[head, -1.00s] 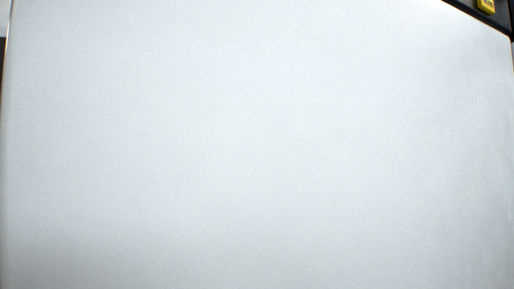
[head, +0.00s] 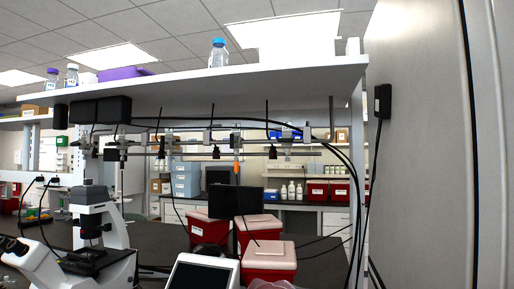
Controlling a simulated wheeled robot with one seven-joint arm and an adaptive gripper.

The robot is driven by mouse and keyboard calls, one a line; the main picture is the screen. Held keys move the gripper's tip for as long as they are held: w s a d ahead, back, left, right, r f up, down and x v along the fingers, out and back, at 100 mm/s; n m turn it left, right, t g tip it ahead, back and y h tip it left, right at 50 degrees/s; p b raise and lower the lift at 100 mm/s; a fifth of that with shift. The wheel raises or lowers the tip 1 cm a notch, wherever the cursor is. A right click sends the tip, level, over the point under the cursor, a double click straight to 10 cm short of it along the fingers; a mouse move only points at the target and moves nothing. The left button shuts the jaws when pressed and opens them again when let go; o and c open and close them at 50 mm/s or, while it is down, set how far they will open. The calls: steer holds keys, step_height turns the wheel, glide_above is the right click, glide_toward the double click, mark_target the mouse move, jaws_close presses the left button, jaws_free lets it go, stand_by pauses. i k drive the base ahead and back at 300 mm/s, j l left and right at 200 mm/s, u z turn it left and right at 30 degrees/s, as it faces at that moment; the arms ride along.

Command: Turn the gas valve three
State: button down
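A horizontal metal rail (head: 190,146) runs under the white shelf. Several small metal fittings with dark knobs sit along it, such as one at the left (head: 122,150), one near the middle (head: 237,141) and one at the right (head: 272,152). They look like gas valves, but they are too small for me to read a number or tell which is valve three. A small orange piece (head: 237,168) hangs below the middle fitting. My gripper is not in view.
The white shelf (head: 215,88) carries bottles and a purple box (head: 125,72). Below stand a microscope (head: 100,225), a white screen device (head: 203,272) and red bins with pale lids (head: 268,262). Black cables hang at the right. A tall grey cabinet (head: 420,160) fills the right side.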

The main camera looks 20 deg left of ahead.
mark_target(163, 142)
steer(key=u, duration=1.35)
